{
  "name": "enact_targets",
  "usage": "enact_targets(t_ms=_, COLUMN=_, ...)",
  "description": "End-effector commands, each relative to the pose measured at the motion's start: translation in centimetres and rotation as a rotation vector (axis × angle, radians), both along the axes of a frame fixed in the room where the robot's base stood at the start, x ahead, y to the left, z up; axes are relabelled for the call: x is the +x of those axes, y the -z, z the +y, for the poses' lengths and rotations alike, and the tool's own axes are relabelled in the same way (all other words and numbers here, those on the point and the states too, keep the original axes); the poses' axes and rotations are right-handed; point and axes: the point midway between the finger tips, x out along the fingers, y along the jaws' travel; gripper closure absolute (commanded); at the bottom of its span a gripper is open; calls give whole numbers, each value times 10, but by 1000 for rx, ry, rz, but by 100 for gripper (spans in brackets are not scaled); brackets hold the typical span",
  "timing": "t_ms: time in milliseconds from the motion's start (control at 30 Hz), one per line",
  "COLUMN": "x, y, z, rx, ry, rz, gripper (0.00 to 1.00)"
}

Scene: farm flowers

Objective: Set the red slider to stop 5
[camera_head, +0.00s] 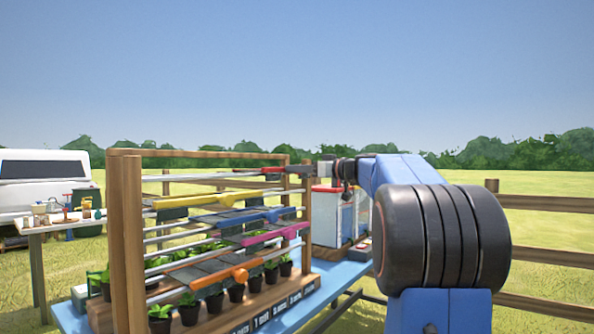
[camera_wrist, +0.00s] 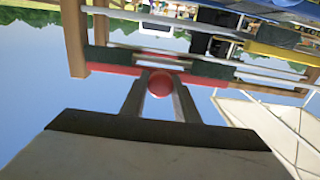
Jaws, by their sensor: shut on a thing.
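The red slider (camera_head: 272,170) is on the top rail of a wooden frame in the head view, above the other sliders. In the wrist view its red bar (camera_wrist: 122,69) runs across behind my fingers, with a round red knob (camera_wrist: 159,84) at the middle. My gripper (camera_wrist: 159,80) is shut on this knob, one finger on each side. In the head view my gripper (camera_head: 318,170) is at the right end of the frame, small and partly lost against its post. Stop marks for the red slider cannot be made out.
Below are a yellow slider (camera_head: 220,199), a blue slider (camera_head: 245,216), a magenta slider (camera_head: 272,235) and an orange slider (camera_head: 238,274), close together. Potted plants (camera_head: 213,303) stand beneath on a blue table (camera_head: 328,282). A red-lidded box (camera_head: 328,215) stands behind.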

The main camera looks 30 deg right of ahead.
Motion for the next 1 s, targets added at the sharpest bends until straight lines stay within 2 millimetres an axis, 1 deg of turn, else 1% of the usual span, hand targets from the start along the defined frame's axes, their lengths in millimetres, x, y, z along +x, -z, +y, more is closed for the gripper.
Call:
enact_targets(t_ms=33, x=1, y=-2, z=-3, rx=2, ry=9, rz=-3, gripper=68)
enact_targets(t_ms=100, x=1, y=-1, z=-3, rx=2, ry=9, rz=-3, gripper=55)
enact_targets(t_ms=367, x=0, y=-1, z=-2, rx=2, ry=6, rz=-2, gripper=55)
enact_targets(t_ms=467, x=-3, y=-1, z=-4, rx=1, ry=6, rz=-3, gripper=55)
enact_targets(t_ms=567, x=-12, y=-1, z=-7, rx=1, ry=7, rz=-2, gripper=55)
enact_targets(t_ms=667, x=-27, y=-1, z=-13, rx=2, ry=8, rz=-2, gripper=55)
enact_targets(t_ms=1000, x=-84, y=-1, z=-34, rx=1, ry=9, rz=-3, gripper=55)
